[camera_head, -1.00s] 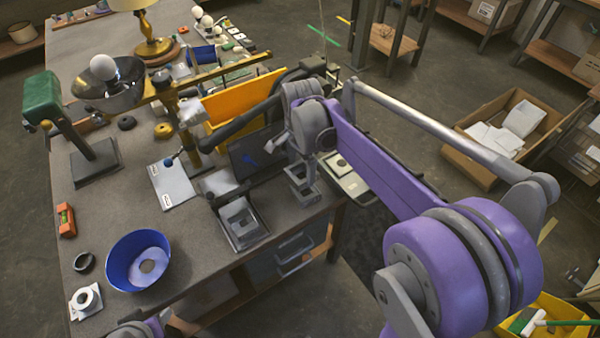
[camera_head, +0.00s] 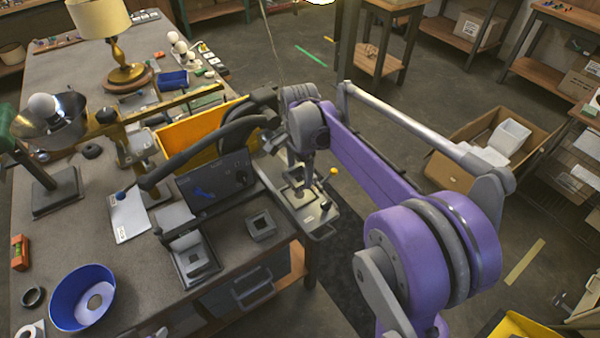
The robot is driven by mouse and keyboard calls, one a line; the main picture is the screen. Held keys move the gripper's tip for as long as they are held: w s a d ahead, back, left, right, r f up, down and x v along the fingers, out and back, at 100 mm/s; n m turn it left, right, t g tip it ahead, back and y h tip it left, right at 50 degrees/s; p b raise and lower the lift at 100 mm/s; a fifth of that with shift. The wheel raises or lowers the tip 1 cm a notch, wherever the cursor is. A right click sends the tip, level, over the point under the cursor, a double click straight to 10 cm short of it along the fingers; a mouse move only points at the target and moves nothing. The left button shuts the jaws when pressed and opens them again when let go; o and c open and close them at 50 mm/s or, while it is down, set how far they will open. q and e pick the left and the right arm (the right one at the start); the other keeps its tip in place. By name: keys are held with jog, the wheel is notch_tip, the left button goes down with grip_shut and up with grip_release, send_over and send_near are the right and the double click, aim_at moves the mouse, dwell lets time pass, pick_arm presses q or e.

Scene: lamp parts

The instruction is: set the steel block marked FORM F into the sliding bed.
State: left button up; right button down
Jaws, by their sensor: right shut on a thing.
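My right gripper (camera_head: 297,186) points down at the end of the purple arm, over a pale metal bed plate (camera_head: 318,216) with a yellow-knobbed lever. It is shut on a small grey steel piece, mostly hidden by the fingers; whether it touches the plate I cannot tell. A grey square block with a square opening (camera_head: 261,226) sits on the table left of the plate. Another grey square piece (camera_head: 192,262) sits in a dark holder further left. No FORM F marking is legible. My left gripper is not in view.
A dark upright panel (camera_head: 214,186) and an orange bin (camera_head: 192,140) stand behind and left of the plate. A blue bowl (camera_head: 68,312) is at the lower left.

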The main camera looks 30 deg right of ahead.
aim_at(299, 178)
jog(key=shift+f+b, duration=0.65)
jog(key=shift+f, duration=0.5)
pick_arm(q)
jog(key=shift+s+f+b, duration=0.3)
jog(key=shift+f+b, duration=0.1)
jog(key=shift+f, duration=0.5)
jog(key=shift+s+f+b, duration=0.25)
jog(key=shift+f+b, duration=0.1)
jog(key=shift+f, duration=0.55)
pick_arm(e)
jog(key=shift+f, duration=1.35)
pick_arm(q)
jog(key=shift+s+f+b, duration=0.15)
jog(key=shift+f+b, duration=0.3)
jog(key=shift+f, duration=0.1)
pick_arm(e)
jog(key=shift+f, duration=0.8)
grip_release()
jog(key=shift+r, duration=0.1)
notch_tip(299, 178, up, 11)
jog(key=shift+f+p, duration=0.15)
jog(key=shift+p, duration=0.25)
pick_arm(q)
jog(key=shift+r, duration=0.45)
